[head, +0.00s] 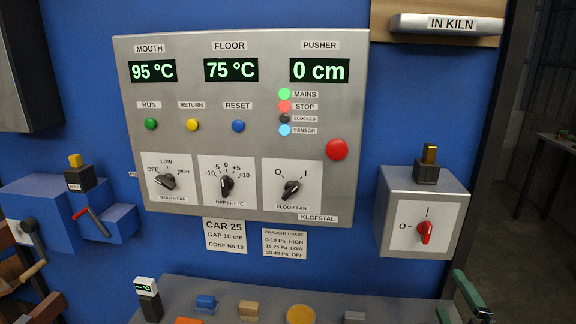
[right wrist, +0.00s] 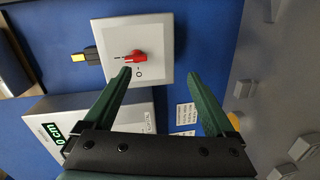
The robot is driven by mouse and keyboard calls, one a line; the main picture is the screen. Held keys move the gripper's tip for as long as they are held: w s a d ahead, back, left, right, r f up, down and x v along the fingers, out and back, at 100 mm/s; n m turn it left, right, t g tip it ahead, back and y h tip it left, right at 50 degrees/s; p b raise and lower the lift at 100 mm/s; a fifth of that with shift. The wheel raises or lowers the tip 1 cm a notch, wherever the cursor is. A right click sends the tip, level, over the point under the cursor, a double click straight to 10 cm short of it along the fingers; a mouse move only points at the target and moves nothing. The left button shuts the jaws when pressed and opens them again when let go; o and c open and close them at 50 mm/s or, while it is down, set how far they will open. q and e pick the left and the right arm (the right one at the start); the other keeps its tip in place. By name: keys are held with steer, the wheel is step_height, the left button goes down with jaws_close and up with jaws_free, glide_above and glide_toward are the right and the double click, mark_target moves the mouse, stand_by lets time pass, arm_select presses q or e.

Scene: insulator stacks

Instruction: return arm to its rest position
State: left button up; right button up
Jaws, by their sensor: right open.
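My right gripper (head: 450,292) is at the lower right of the head view, below the grey switch box (head: 387,215). Its green fingers are open and empty; they also show wide apart in the right wrist view (right wrist: 158,74). The box has a red rotary switch (head: 426,232), its handle upright toward the I mark. In the right wrist view, the red switch (right wrist: 130,57) lies beyond the left fingertip, and nothing is between the fingers. My left gripper cannot be made out.
The grey control panel (head: 240,120) on the blue wall reads 95 °C, 75 °C and 0 cm. A shelf (head: 270,285) below holds several small blocks and a yellow disc (head: 300,314). A blue box with a red lever (head: 97,222) is at left. An IN KILN plate (head: 450,24) is upper right.

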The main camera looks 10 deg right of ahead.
steer(key=s+a+f+m+g+y, duration=0.1)
steer(key=s+f+m+g, duration=0.25)
steer(key=f, duration=0.35)
steer(key=s+a+f+m+g, duration=0.2)
steer(key=s+f+m+g, duration=0.15)
steer(key=f, duration=0.45)
steer(key=s+a+f+m+g+y, duration=0.4)
steer(key=s+a+f+g, duration=0.3)
steer(key=s, duration=0.5)
steer(key=w+a+f+t+y, duration=0.1)
steer(key=w+a+f+t, duration=0.1)
steer(key=f, duration=0.4)
steer(key=w+a+f+t+y, duration=0.1)
steer(key=w+a+f+t, duration=0.2)
steer(key=f+t, duration=0.2)
steer(key=shift+a+f, duration=0.15)
steer(key=shift+f, duration=0.35)
